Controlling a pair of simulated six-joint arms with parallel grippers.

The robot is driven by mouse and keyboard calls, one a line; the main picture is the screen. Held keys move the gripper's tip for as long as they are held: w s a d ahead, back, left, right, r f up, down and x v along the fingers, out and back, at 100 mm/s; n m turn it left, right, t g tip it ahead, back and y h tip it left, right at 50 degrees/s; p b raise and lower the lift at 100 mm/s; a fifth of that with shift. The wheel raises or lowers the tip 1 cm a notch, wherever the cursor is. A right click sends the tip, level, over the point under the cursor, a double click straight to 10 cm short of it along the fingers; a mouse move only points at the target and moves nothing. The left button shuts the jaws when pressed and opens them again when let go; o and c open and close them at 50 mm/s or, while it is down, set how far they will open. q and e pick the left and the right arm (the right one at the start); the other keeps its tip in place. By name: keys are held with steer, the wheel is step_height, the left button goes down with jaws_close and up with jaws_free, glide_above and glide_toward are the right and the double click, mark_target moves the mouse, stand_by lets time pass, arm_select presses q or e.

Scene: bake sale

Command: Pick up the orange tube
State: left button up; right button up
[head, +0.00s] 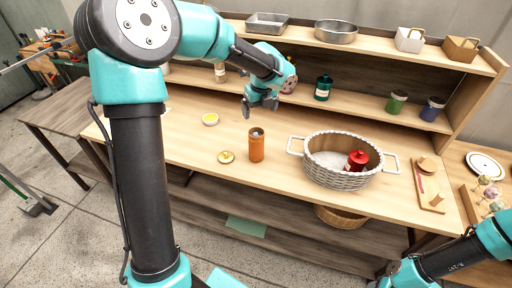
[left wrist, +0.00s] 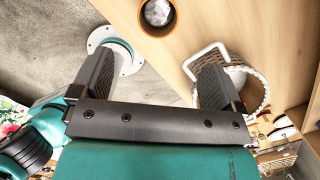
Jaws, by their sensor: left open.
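The orange tube (head: 256,147) stands upright on the wooden table, near the front edge, left of the white basket. Its top is open, with something pale and crumpled-looking inside. It also shows at the top of the left wrist view (left wrist: 157,31), seen from above. My left gripper (head: 261,107) is open and empty, above the table and behind the tube in the head view. In the left wrist view its two fingers are spread wide, with the tube beyond them and not between them. My right gripper (head: 387,281) is at the bottom right edge, mostly cut off.
A white wicker basket (head: 340,178) holding a red canister (head: 356,160) stands right of the tube. A shelf (head: 360,105) with jars runs along the back. Bare table surrounds the tube.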

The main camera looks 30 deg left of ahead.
arm_select(q)
glide_toward(256, 136)
steer(key=f, duration=0.3)
steer(key=w+f, duration=0.1)
steer(key=f, duration=0.1)
steer(key=shift+a, duration=0.3)
steer(key=shift+a+f, duration=0.2)
steer(key=shift+f, duration=1.1)
steer(key=shift+a+f, duration=0.15)
steer(key=shift+f, duration=1.2)
steer(key=c, duration=1.2)
steer(key=shift+r, duration=0.1)
